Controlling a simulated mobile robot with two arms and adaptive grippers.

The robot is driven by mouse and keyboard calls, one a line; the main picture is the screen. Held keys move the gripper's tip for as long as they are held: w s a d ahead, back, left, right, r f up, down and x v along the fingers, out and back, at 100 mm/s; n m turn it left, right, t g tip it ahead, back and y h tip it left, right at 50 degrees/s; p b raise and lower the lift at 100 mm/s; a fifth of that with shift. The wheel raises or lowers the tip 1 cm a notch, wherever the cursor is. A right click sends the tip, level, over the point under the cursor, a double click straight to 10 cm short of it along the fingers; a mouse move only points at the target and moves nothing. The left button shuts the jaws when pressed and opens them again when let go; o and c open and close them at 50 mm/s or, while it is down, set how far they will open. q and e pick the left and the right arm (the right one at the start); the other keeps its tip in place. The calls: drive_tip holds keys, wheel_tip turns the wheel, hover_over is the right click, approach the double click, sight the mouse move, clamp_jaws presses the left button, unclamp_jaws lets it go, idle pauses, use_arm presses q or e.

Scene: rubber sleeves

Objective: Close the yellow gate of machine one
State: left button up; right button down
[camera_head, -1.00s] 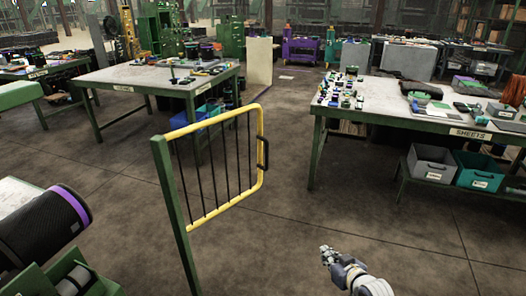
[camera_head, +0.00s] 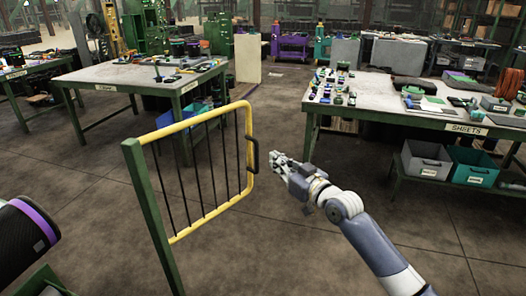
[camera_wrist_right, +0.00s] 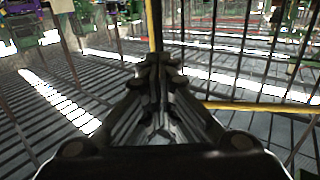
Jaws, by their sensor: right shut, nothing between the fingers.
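The yellow gate (camera_head: 203,225) with black bars hangs on a green post (camera_head: 152,215) left of centre in the head view. It stands swung out over the floor, with a black handle (camera_head: 252,154) on its free right edge. My right gripper (camera_head: 278,158) is shut and empty, just right of the handle, with a small gap seen between them. In the right wrist view the shut fingers (camera_wrist_right: 160,72) point at a yellow upright bar (camera_wrist_right: 153,25), and a yellow rail (camera_wrist_right: 262,106) runs to the right. My left gripper is not in view.
A dark roller with a purple band (camera_head: 32,225) is at the lower left. A work table (camera_head: 135,78) stands behind the gate. The sheets table (camera_head: 385,105) stands at right, with grey (camera_head: 426,160) and teal (camera_head: 470,167) bins below. The floor around the gate is clear.

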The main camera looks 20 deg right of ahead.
drive_tip(key=x, duration=0.7)
idle(0.5)
